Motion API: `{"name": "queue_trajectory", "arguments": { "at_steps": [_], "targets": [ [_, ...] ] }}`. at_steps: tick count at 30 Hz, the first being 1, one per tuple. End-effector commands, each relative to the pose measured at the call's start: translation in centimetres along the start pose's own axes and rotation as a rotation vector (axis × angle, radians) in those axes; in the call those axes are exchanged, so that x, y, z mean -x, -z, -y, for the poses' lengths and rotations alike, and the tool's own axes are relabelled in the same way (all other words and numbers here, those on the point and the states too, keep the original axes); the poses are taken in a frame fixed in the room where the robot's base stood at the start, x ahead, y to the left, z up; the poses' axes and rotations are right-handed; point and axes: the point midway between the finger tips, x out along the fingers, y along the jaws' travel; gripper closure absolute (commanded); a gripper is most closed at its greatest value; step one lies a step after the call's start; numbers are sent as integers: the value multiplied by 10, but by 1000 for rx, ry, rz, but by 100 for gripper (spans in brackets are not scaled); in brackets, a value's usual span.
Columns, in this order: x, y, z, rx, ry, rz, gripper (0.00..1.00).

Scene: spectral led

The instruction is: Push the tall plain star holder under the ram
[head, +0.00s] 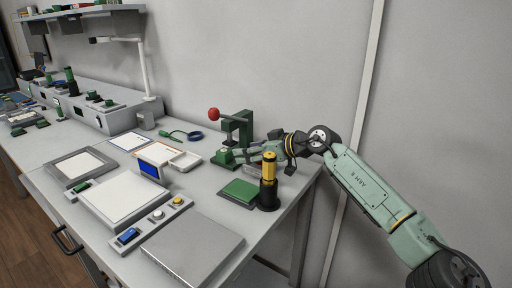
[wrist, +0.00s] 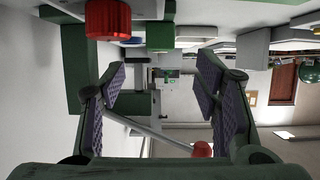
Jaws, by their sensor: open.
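The green press (head: 245,128), with a red lever knob (head: 213,114), stands near the back right of the bench. My gripper (head: 242,155) is low at the press, partly merged with it in the head view. In the wrist view my gripper (wrist: 160,85) has its fingers spread with nothing between the pads. The lever knob (wrist: 202,149) shows beyond them. A red cylinder (wrist: 108,18) shows at the upper left there. A black-based holder with a yellow upper part (head: 268,168) stands upright in front of my arm. I cannot tell which is the plain star holder; the ram is not clear.
A green mat (head: 239,191) lies left of the black-and-yellow piece. A grey plate (head: 195,250) lies at the front. The wall is close behind.

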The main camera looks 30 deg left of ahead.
Motion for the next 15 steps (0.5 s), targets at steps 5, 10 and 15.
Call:
{"name": "queue_trajectory", "arguments": {
  "at_steps": [5, 10, 15],
  "targets": [
    [-34, 3, 1, -2, 4, -2, 43],
    [-57, 2, 1, -1, 3, -2, 43],
    [-68, 1, 1, 0, 1, -2, 43]
  ]
}}
